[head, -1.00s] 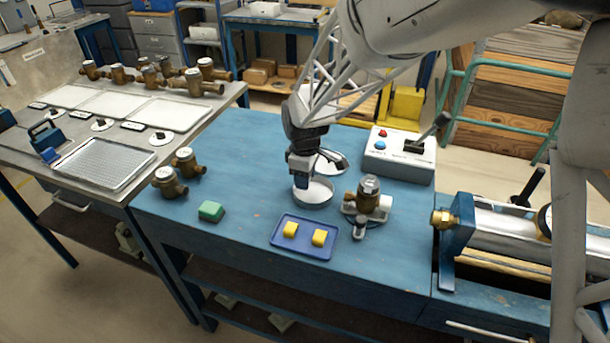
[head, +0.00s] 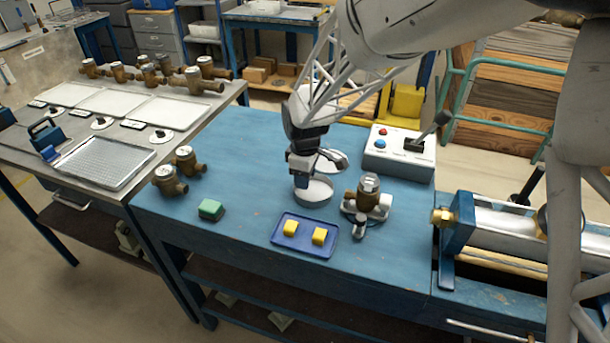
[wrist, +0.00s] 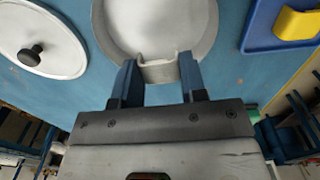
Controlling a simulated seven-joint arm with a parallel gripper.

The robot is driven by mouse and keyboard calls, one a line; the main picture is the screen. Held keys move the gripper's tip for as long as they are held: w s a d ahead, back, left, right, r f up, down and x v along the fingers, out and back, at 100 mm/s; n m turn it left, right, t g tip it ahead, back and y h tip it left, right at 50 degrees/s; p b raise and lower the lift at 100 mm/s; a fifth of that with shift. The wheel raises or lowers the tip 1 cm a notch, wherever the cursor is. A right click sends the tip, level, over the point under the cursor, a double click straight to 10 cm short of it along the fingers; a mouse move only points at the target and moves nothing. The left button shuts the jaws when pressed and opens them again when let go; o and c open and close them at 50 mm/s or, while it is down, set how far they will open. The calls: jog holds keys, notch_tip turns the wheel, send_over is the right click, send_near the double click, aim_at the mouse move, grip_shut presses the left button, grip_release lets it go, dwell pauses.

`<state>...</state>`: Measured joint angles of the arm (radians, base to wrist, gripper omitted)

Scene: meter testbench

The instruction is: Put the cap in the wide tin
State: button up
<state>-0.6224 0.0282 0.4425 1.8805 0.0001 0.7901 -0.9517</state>
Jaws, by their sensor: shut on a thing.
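The wide tin (head: 318,194) is a round, open, pale tin standing on the blue bench; it also fills the top middle of the wrist view (wrist: 150,22). My gripper (head: 301,182) points down at the tin's left side in the head view. In the wrist view its two blue fingers (wrist: 158,78) are shut on a small pale grey piece with a hollowed edge, which looks like the cap (wrist: 158,70). The cap overlaps the near rim of the tin in that view. I cannot tell whether it touches the tin. My fingers hide it in the head view.
A round lid with a black knob (wrist: 38,55) lies beside the tin. A brass meter (head: 368,192) stands to the right. A blue tray (head: 304,249) with two yellow blocks lies in front. A grey control box (head: 400,158) is behind.

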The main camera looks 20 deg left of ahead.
jog(key=shift+f, duration=0.35)
dwell(0.3)
jog(key=o, duration=0.8)
jog(key=shift+o, duration=0.5)
jog(key=shift+o, duration=0.7)
jog(key=shift+r, duration=0.15)
jog(key=shift+r, duration=3.3)
